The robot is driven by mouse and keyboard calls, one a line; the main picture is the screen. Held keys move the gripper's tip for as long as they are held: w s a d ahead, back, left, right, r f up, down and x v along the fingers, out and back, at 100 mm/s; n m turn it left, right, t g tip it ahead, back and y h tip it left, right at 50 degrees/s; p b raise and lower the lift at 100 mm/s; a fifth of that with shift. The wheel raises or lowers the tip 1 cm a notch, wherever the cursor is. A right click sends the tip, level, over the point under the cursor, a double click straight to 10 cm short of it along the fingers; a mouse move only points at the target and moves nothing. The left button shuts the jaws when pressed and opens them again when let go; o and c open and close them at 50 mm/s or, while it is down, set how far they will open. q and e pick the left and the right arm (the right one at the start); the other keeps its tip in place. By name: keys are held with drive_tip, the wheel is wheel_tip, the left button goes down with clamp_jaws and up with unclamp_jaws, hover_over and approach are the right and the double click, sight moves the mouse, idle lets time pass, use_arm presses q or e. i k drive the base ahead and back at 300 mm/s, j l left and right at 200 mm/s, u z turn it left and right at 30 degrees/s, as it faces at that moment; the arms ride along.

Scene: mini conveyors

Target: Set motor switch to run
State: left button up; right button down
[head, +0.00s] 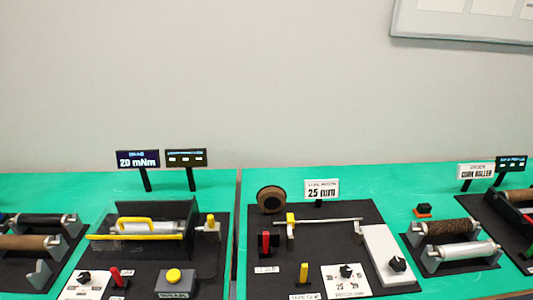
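Neither of my grippers is in view. Several controls could be the motor switch, and I cannot tell which one it is because the small labels are too blurred to read. On the left station, a black knob (84,276) sits on a white plate beside a red lever (116,278). On the right station, a black knob (346,270) sits on a marked white plate, and another black knob (397,264) is on a white box (384,243). A red lever (265,243) stands upright at that station's left.
Green tables (214,178) hold black station boards with a gap between them. A yellow-handled clear guard (146,227) and yellow button (173,276) are on the left station. Signs on posts, including the "25 mm" sign (321,189), stand behind. Rollers (450,230) lie at right.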

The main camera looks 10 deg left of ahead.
sight(114, 272)
drive_tip(key=u, duration=1.6)
